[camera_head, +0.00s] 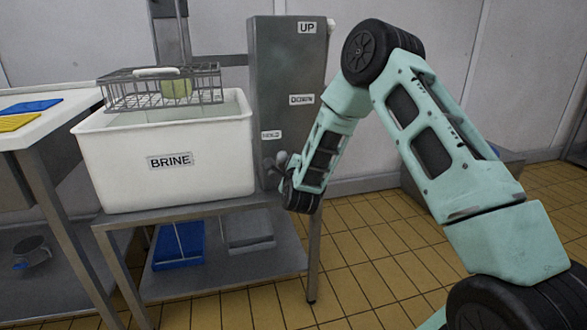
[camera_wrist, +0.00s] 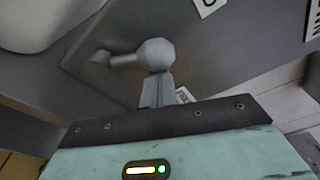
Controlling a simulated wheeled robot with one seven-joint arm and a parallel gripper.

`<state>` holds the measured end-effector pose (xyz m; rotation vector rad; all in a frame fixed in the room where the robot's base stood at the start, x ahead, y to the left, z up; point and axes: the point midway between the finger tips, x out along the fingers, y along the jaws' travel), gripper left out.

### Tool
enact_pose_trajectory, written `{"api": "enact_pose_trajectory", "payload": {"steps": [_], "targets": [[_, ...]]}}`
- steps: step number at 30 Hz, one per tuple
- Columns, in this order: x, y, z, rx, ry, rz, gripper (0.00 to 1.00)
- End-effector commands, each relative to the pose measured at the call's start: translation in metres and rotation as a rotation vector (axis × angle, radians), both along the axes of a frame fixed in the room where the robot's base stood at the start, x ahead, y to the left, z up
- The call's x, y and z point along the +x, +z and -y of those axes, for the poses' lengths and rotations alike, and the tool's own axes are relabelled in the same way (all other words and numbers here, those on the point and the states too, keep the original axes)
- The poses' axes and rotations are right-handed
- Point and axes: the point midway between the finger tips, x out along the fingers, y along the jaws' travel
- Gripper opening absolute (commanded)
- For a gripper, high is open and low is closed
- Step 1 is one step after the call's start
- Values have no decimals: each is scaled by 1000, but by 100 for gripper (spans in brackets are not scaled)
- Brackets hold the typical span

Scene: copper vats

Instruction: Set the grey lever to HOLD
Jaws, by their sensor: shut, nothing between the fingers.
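The grey lever (camera_wrist: 128,59) shows in the wrist view, with a round knob (camera_wrist: 155,53) at its end and its pivot to the left on a grey panel. In the head view the lever (camera_head: 281,157) is small, low on the grey control column (camera_head: 287,80), just below the HOLD label (camera_head: 271,135). The DOWN label (camera_head: 301,99) is higher and the UP label (camera_head: 307,27) is near the top. My gripper (camera_wrist: 157,88) is shut and empty, its fingertips right at the knob. I cannot tell whether they touch it. In the head view the fingers are mostly hidden by my wrist.
A white BRINE tub (camera_head: 165,165) stands on a metal table (camera_head: 215,207) left of the column. A wire basket (camera_head: 150,90) holding a pale green block is above the tub. A side table (camera_head: 60,118) with blue and yellow items is at the left. Tiled floor is open at the right.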

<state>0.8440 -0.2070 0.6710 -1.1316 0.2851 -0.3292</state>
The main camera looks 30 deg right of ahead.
Motion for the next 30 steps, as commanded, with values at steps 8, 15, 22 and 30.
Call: {"api": "enact_pose_trajectory", "payload": {"steps": [8,15,22,30], "targets": [[4,10,-13,-223,2,-62,0],[6,15,-20,-328,1,-94,0],[7,16,-24,-325,1,-93,0],[7,17,-25,-324,0,-93,0]]}}
